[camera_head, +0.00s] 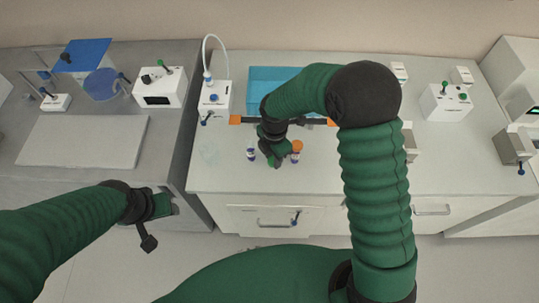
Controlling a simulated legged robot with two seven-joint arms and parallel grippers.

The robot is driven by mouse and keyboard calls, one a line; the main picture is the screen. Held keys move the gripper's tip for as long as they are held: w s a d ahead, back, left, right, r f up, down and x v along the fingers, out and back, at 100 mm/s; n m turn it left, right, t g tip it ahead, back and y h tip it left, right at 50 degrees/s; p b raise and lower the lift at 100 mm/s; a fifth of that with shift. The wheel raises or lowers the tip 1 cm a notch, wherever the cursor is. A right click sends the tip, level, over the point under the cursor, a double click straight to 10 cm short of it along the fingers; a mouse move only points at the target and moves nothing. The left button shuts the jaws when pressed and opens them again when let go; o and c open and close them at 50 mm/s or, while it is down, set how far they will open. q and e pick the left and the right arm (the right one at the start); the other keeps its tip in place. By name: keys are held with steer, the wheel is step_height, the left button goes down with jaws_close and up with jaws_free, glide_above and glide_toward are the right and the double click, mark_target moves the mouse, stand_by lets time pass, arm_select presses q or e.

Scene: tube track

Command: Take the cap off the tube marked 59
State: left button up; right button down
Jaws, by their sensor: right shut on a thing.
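Two small tubes stand out near the front of the right bench: one with a white and blue body (251,154), and one with an orange top (297,147). No number can be read on either. My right gripper (277,161) points down between them, close against the orange-topped one. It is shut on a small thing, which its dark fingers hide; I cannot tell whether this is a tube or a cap. My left gripper (172,208) hangs in front of the left bench, away from the tubes; its jaw opening is not clear.
A blue tray (272,78) lies behind the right gripper, partly hidden by my arm. White devices stand left of it (214,100), at the right (445,102) and on the left bench (160,88). The bench right of my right arm is mostly clear towards the front.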

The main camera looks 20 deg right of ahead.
steer(key=shift+w+a, duration=0.25)
steer(key=shift+w, duration=0.35)
steer(key=shift+w+a, duration=0.25)
steer(key=shift+w, duration=0.35)
step_height(320, 180, down, 3)
steer(key=shift+a+f, duration=0.1)
steer(key=shift+f, duration=0.1)
steer(key=shift+w+f, duration=0.1)
steer(key=shift+f, duration=0.05)
steer(key=c, duration=1)
jaws_free()
steer(key=shift+c, duration=0.2)
